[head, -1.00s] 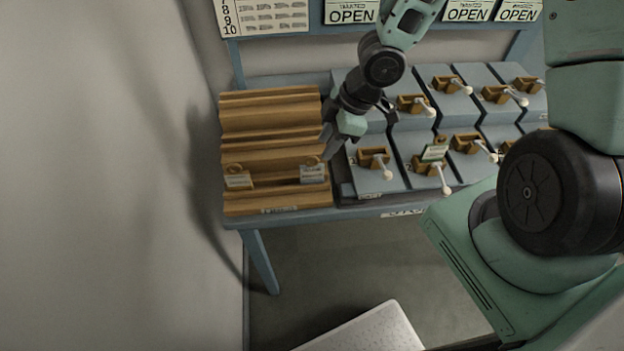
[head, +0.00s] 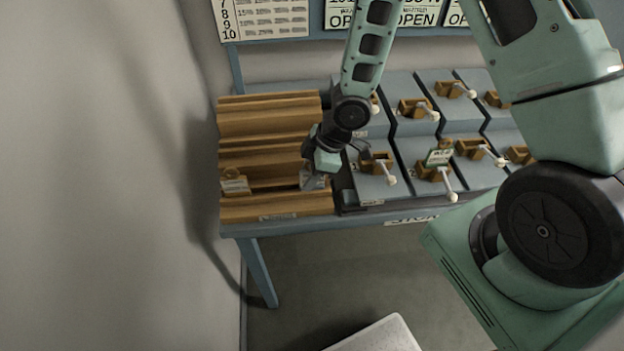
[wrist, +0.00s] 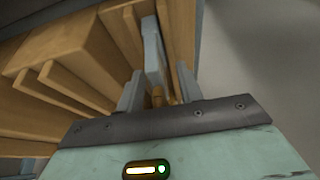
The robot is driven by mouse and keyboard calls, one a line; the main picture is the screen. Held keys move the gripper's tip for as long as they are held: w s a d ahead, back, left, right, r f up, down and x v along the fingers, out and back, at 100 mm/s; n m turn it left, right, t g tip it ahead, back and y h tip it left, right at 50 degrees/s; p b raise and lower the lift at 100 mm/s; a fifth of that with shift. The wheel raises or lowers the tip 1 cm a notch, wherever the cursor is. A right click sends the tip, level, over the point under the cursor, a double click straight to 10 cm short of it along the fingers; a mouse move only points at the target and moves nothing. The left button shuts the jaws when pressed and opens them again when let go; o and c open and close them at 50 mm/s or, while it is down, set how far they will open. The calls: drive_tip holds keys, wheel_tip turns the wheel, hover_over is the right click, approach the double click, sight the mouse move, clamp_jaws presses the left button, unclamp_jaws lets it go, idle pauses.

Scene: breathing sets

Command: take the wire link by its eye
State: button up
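My gripper (head: 315,174) is low over the right end of the wooden rack (head: 270,208), at the right-hand tagged piece, which it mostly hides in the head view. In the wrist view my gripper (wrist: 159,88) has its two grey fingers apart. A small brown upright piece (wrist: 157,96), which looks like the eye, stands between them, with a grey flat plate (wrist: 152,48) beyond it. No contact with the fingers shows. I cannot make out the wire itself. A similar tagged piece with a brown ring (head: 234,181) sits at the rack's left end.
Grey sloped stands (head: 381,187) with wooden blocks and white-knobbed levers fill the bench to the right, close beside my gripper. A green-and-white card (head: 439,157) stands on one. The wall is at the left. A white-topped surface (head: 385,337) is at the front.

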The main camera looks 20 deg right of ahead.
drive_tip(key=shift+f, duration=0.1)
clamp_jaws()
